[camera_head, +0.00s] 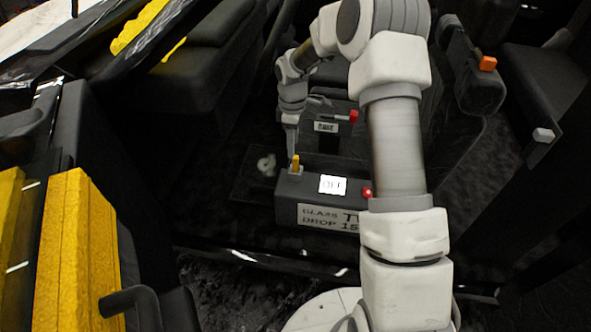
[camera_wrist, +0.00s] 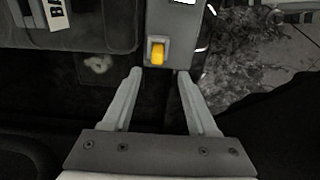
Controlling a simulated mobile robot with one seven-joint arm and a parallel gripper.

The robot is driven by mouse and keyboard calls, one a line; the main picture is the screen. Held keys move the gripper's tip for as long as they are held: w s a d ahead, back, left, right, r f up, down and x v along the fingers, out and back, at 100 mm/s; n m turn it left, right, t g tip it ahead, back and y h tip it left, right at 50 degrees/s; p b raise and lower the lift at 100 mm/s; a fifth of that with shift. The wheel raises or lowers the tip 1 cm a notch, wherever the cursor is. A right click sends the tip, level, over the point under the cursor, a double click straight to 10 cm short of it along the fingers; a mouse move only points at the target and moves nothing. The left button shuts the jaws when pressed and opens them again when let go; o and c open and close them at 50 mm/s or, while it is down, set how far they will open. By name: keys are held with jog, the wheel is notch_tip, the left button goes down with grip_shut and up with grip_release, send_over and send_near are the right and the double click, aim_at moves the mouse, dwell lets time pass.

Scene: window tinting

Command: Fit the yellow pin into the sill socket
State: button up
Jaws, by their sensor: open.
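The yellow pin (camera_head: 296,163) stands upright at the left end of a dark grey box (camera_head: 285,190). In the wrist view the yellow pin (camera_wrist: 157,53) sits within a small pale square fitting (camera_wrist: 149,43) at the box's end. I cannot tell whether this fitting is the sill socket, or how deep the pin sits. My gripper (camera_head: 292,150) points down just above and beside the pin. In the wrist view my gripper (camera_wrist: 160,72) has its two fingers spread apart, with nothing between them. The pin shows just beyond the fingertips, apart from both.
The box carries a lit "OFF" panel (camera_head: 332,184), a red knob (camera_head: 367,192) and a "GLASS DROP" label (camera_head: 318,215). Behind it stands a labelled block (camera_head: 326,127) with a red knob (camera_head: 353,116). A small whitish thing (camera_head: 267,164) lies left of the box.

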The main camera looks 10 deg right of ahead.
aim_at(295, 157)
notch_tip(295, 157, down, 3)
jog(key=shift+r, duration=0.2)
jog(key=f+b, duration=0.1)
jog(key=f, duration=0.2)
jog(key=f+b, duration=0.1)
jog(key=f, duration=0.1)
jog(key=shift+w+d+f+b, duration=0.1)
jog(key=shift+d+b, duration=0.2)
jog(key=shift+d, duration=0.05)
grip_shut()
